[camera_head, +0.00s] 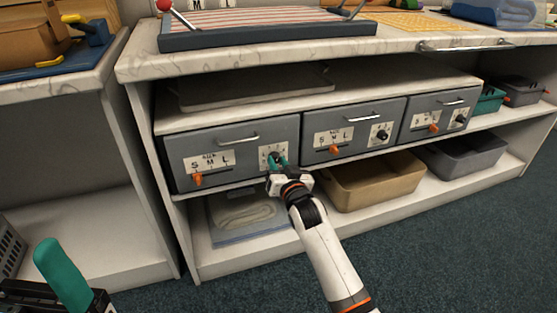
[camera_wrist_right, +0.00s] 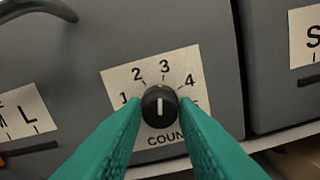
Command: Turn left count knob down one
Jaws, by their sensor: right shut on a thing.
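The left count knob (camera_wrist_right: 159,93) is a round black dial on the leftmost grey drawer (camera_head: 235,140). Its white label (camera_wrist_right: 117,80) shows 1, 2, 3, 4 and the partly covered word COUNT. The knob's white line stands about upright in the right wrist view, roughly in line with the 3. My right gripper (camera_wrist_right: 160,108) has its teal fingers shut on the left and right sides of the knob. The right gripper (camera_head: 278,163) also covers part of the knob in the head view. My left gripper (camera_head: 62,275) is at the bottom left, away from the drawers, with only one finger clear.
Two more grey drawers (camera_head: 352,108) with knobs and orange size sliders stand to the right. An orange slider (camera_head: 197,180) is on the left drawer. A tan bin (camera_head: 372,185) and a grey bin (camera_head: 465,160) are below. The white counter (camera_head: 270,62) overhangs above.

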